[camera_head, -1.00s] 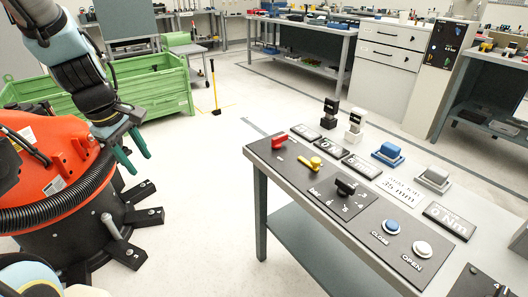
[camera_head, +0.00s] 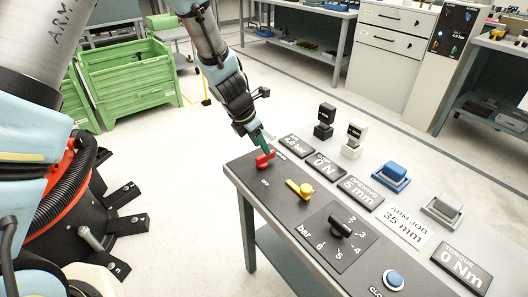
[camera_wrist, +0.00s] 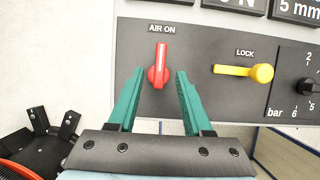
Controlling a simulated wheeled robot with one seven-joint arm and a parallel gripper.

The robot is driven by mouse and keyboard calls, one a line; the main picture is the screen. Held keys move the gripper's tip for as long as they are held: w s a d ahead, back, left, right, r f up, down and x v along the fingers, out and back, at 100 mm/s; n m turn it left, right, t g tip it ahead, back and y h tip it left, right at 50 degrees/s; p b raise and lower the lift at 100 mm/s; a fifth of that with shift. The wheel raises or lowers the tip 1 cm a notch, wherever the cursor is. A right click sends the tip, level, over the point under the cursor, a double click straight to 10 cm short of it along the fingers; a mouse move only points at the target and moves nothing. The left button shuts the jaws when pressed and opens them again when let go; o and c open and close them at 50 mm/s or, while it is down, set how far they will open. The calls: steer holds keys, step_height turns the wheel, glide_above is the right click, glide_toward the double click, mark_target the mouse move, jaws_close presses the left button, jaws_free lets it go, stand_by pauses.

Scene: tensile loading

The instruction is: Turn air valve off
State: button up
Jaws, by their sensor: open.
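The air valve is a red lever (camera_head: 264,160) at the far left end of the dark control panel. In the wrist view the red lever (camera_wrist: 159,66) stands upright under the label "AIR ON". My gripper (camera_head: 262,146) is at the valve, its green fingers close to the lever in the head view. In the wrist view my gripper (camera_wrist: 156,85) is open, with one finger on each side of the lever's lower part. Gaps show between the fingers and the lever. Whether the fingertips touch the panel cannot be told.
A yellow lock lever (camera_wrist: 245,71) lies to the right of the valve. Beyond it is a black bar knob (camera_head: 341,227). Display plates, including the opening plate (camera_head: 359,190), line the panel's back side. A black block (camera_head: 325,121) and white block (camera_head: 353,138) stand behind.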

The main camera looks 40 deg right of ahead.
mark_target(264, 155)
steer(key=shift+x, duration=2.15)
steer(key=shift+a, duration=0.1)
jaws_close()
